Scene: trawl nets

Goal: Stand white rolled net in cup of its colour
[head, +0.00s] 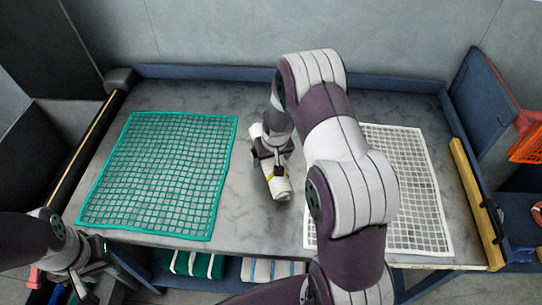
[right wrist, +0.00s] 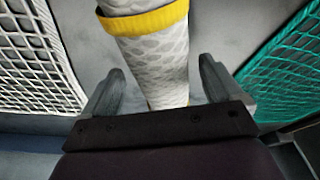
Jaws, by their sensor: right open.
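The white rolled net (head: 280,187) lies on the table between two flat nets, with a yellow band around it. My right gripper (head: 274,162) is over the roll and hides part of it. In the right wrist view the open fingers of the right gripper (right wrist: 162,70) are on either side of the white rolled net (right wrist: 158,60), with gaps between them and it. My left gripper (head: 88,268) is at the lower left, off the table's front edge; its finger opening is too small to read. I cannot make out a white cup in either view.
A flat green net (head: 160,175) lies at left and a flat white net (head: 420,190) at right, partly behind my right arm. Rolled nets (head: 194,263) sit under the table's front edge. A blue rail (head: 200,72) borders the back, and a yellow bar (head: 476,200) the right.

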